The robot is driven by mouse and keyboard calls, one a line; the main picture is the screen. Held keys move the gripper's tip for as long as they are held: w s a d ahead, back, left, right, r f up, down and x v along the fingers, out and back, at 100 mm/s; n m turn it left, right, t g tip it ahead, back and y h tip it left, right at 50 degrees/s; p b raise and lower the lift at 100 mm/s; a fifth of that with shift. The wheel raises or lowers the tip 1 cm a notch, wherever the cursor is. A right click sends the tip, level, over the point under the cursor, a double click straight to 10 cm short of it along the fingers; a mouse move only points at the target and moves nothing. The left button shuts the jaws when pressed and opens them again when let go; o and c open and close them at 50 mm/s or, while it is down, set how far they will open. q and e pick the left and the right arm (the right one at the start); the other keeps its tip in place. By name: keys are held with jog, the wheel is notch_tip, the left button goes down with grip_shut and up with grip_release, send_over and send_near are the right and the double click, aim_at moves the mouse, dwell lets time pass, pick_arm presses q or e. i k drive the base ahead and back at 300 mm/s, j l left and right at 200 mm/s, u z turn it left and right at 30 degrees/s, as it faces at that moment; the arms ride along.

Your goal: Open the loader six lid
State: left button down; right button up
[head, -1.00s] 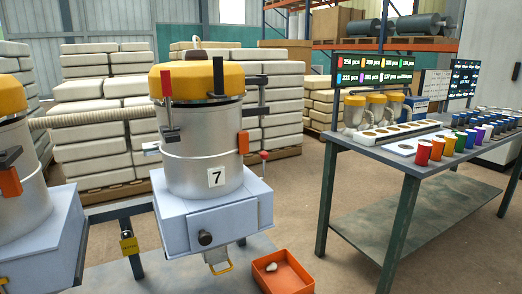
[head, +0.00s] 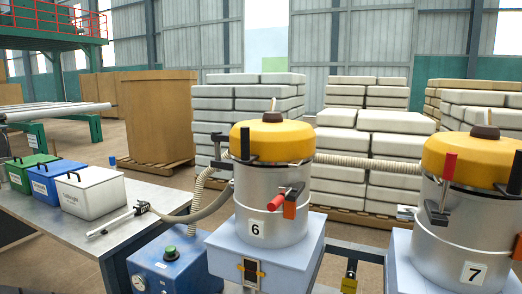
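Loader six (head: 268,195) is a silver drum with a "6" label, standing on a pale blue box base. Its yellow lid (head: 272,142) sits down on the drum, with a dark brown knob on top. A black upright handle (head: 245,141) is at the lid's left front. Neither of my grippers shows in the head view.
Loader seven (head: 468,222) stands to the right, its red lever upright. A corrugated hose (head: 365,161) runs between the loaders. A blue machine (head: 175,265) stands at front left. A table (head: 140,196) at left holds green, blue and white boxes (head: 92,192) and a hose wand (head: 117,220).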

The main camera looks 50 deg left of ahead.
aim_at(272, 139)
jog(key=u, duration=1.6)
